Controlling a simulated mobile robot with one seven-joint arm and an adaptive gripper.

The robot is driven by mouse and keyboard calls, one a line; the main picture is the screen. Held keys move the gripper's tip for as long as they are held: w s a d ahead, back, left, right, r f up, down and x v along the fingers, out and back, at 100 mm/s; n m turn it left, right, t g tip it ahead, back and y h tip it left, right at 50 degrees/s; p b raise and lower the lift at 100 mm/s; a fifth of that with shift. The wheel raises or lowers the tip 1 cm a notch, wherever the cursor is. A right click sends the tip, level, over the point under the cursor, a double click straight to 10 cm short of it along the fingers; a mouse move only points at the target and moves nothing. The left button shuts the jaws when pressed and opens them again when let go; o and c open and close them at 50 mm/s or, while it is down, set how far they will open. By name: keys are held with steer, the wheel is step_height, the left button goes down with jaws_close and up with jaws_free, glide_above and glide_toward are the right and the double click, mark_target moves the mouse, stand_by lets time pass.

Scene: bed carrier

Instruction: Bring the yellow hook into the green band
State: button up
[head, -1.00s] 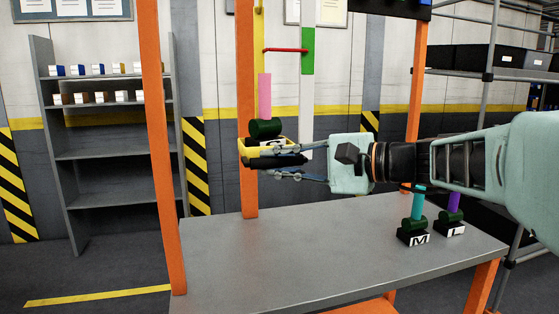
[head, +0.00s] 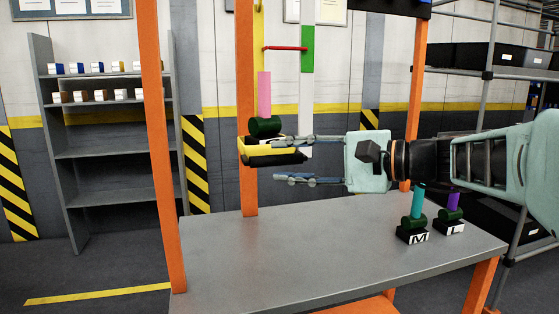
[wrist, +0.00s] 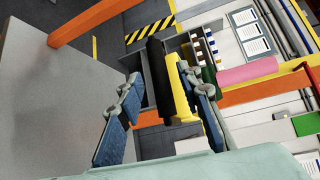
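The yellow hook (head: 259,30) hangs at the left of the frame, with a yellow tray (head: 250,155) at its lower end. A weight with a pink post (head: 264,92) and dark green cylinder (head: 264,126) sits on the tray. A black bar (head: 290,159) runs along the tray's front. A red pointer (head: 283,48) reaches from the hook to the green band (head: 307,50), at about its mid height. My gripper (head: 274,160) is open and empty, fingers apart above and below the bar's level. The wrist view shows the bar (wrist: 159,75) between and beyond the fingers.
Two weights stand on the grey table (head: 300,255) at the right, one marked M (head: 417,238) and one marked L (head: 453,226). Orange posts (head: 160,140) frame the table. The table's left and middle are clear. Shelves stand behind.

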steer(key=v, duration=0.9)
steer(key=shift+s, duration=0.1)
